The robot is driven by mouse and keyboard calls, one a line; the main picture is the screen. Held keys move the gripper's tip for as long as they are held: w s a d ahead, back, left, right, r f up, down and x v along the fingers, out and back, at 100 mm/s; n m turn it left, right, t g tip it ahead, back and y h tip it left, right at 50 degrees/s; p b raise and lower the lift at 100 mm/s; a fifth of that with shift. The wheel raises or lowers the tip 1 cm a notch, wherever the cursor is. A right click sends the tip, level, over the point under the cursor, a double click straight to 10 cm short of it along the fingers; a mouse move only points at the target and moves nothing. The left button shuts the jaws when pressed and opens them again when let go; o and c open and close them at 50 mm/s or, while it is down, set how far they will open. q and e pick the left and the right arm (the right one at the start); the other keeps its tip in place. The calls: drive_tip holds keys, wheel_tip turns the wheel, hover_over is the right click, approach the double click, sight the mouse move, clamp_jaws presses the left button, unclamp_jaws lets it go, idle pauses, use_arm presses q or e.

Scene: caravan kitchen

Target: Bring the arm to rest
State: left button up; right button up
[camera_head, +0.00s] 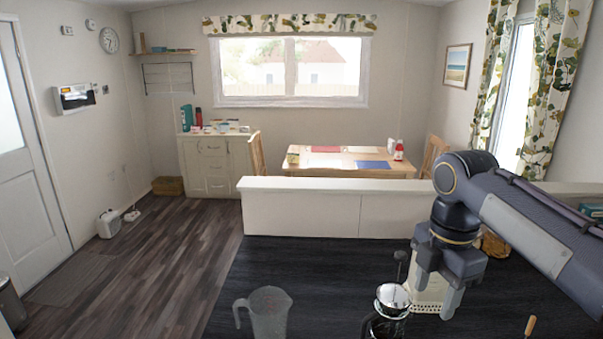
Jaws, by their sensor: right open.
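My right arm (540,235) comes in from the right, bent at a joint, with its gripper pointing down over the dark counter. The right gripper (436,299) is open, its two fingers apart. It hangs just right of a coffee press (392,298) and in front of a cream perforated holder (428,296), which it partly hides. I see nothing held between the fingers. I cannot tell how high the fingertips are above the counter. My left gripper is not in view.
A clear jug (268,313) stands on the dark counter (320,270), left of the press. A wooden-handled item (530,325) is at lower right. A brown basket (495,243) sits behind the arm. A white low wall (300,210) bounds the counter's back. Counter between jug and wall is clear.

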drive_tip(key=s+f+m+t+y, duration=0.1)
drive_tip(key=s+f+m+t, duration=0.1)
drive_tip(key=s+f+m, duration=0.5)
drive_tip(key=s+a+f+m+t+y, duration=0.1)
drive_tip(key=s+f+m+t+y, duration=0.1)
drive_tip(key=s+f+m, duration=0.5)
drive_tip(key=s+m+t, duration=0.1)
drive_tip(key=s+m, duration=0.5)
drive_tip(key=m, duration=0.3)
drive_tip(key=shift+a+f+y, duration=0.2)
drive_tip(key=shift+f+y, duration=0.1)
drive_tip(key=shift+f, duration=0.05)
